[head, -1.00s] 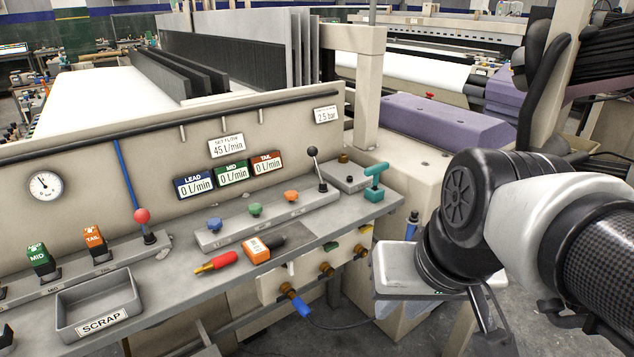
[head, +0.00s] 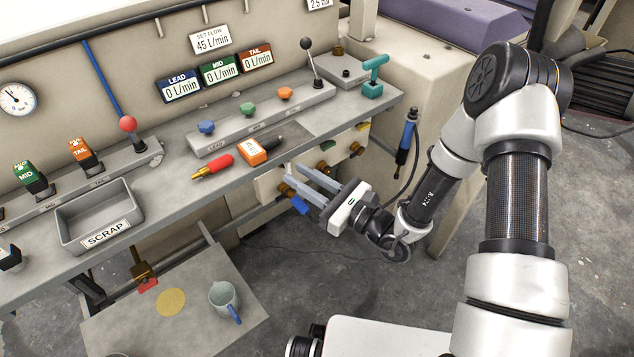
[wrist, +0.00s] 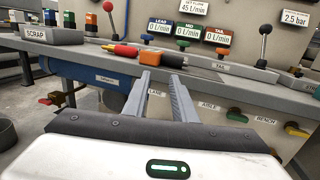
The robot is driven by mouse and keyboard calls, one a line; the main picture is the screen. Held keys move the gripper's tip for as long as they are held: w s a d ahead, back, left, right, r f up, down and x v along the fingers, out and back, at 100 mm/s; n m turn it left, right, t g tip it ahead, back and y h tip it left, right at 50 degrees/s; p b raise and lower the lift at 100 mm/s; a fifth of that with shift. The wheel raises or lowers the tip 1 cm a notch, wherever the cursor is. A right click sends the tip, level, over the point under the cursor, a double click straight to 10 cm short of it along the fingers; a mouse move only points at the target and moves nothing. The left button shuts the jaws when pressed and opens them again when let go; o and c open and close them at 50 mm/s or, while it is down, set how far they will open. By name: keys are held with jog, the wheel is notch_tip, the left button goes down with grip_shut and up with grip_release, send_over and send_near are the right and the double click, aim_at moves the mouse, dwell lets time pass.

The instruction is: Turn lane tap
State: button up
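The tap panel (head: 268,186) hangs under the front edge of the bench. Its LANE label (wrist: 155,93) shows between my fingers in the wrist view. The lane tap's handle is not clear; my fingers cover that part. A brass fitting with a blue end (head: 300,206) sits low on the panel at the lane position. The green aisle handle (wrist: 237,117) and yellow bench handle (wrist: 296,131) are to the right of my fingers. My gripper (head: 292,175) is open and empty, its two fingers pointing at the lane end of the panel. I cannot tell whether they touch it.
The bench holds a scrap tray (head: 122,207), a red-handled tool (head: 213,166), an orange block (head: 252,152) and a teal handle (head: 373,78). A low table with a jug (head: 222,298) stands below. A blue-ended hose piece (head: 407,138) hangs at the right. The floor is clear.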

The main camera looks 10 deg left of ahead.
aim_at(290, 170)
notch_tip(290, 170, down, 7)
jog(key=w+d+m+t+h, duration=0.2)
jog(key=m+t+h, duration=0.1)
jog(key=m+t, duration=0.15)
jog(key=shift+g, duration=0.45)
jog(key=shift+b+x, duration=0.7)
jog(key=shift+x, duration=3.1)
jog(key=shift+w+f, duration=0.15)
grip_shut()
